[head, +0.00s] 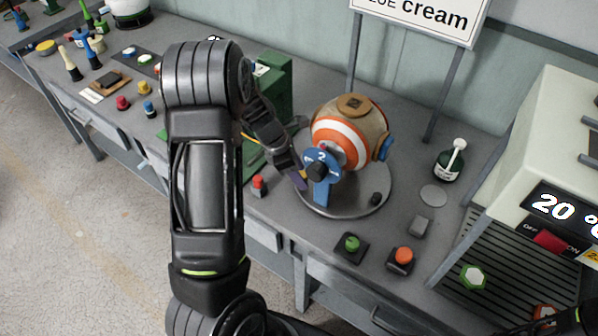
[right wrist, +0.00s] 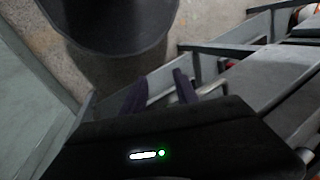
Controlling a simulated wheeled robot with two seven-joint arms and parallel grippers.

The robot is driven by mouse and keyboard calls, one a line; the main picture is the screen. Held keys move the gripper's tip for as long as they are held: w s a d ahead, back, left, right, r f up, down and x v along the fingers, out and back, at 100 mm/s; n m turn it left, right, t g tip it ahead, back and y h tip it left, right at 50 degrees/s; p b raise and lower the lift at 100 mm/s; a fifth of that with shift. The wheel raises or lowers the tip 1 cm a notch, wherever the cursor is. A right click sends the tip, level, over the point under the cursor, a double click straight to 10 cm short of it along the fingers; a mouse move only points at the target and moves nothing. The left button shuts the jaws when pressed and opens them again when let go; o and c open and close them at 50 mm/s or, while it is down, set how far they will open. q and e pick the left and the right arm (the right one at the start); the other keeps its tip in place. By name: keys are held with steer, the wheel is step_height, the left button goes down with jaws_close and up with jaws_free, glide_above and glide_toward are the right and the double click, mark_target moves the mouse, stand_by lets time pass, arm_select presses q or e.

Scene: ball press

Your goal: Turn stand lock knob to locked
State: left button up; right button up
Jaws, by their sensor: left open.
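An orange, white and tan ball (head: 350,135) sits on a round grey stand plate (head: 350,205) on the workbench. In front of the ball is a blue upright bracket (head: 321,192) with a numbered blue disc and a black knob (head: 318,170) at its middle. A small dark knob (head: 376,199) is at the plate's right front edge. I cannot tell which is the lock knob or how it is set. My left gripper (head: 299,178) is open, with its fingertips just left of the blue bracket; contact is unclear. My right gripper (right wrist: 160,90) is open and empty in the right wrist view.
A red button (head: 258,186), a green button (head: 351,243) and an orange button (head: 402,258) are near the bench front. A dark green bottle (head: 449,162) stands right of the plate. A white machine (head: 545,150) fills the right side. A green box (head: 272,90) is behind my left arm.

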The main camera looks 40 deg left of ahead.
arm_select(q)
steer(key=shift+c, duration=0.3)
jaws_close()
stand_by(0.3)
